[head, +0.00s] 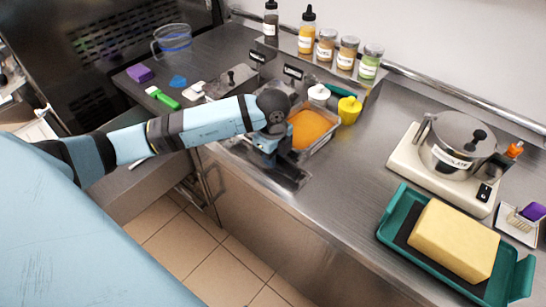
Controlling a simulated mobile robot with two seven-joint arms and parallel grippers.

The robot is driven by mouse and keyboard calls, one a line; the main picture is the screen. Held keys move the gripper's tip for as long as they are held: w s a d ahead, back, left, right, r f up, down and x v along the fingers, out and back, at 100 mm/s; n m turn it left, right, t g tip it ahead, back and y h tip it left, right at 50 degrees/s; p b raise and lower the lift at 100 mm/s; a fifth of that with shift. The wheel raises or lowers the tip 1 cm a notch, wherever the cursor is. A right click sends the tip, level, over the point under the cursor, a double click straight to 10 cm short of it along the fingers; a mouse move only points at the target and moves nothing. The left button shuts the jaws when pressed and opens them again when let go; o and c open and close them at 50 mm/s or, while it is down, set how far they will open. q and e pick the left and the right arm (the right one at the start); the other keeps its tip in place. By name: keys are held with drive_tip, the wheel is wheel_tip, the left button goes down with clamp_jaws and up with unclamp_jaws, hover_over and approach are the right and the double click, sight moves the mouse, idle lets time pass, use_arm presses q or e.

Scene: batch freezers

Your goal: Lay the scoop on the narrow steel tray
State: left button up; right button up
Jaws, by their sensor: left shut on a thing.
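My left gripper (266,158) points down over the front edge of the counter, just left of a clear pan of orange mix. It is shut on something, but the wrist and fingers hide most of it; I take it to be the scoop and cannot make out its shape. A narrow steel tray (288,178) lies directly below and right of the gripper, along the counter's front edge. Whether the held thing touches the tray I cannot tell. My right gripper is not in view.
The pan of orange mix (311,130) stands close behind the tray, with a yellow bottle (349,110) and a white-lidded jar (318,95). A pot on a hot plate (408,159) and a teal tray (394,225) with a yellow block stand right. Counter between is clear.

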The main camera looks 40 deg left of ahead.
use_arm(q)
drive_tip(key=shift+f, duration=0.65)
drive_tip(key=shift+f, duration=0.1)
drive_tip(key=o, duration=0.9)
drive_tip(key=shift+o, duration=0.2)
drive_tip(key=shift+r, duration=0.65)
wheel_tip(320, 180, up, 10)
drive_tip(key=shift+f+b, duration=0.2)
drive_tip(key=shift+b, duration=0.15)
drive_tip(key=shift+r, duration=0.7)
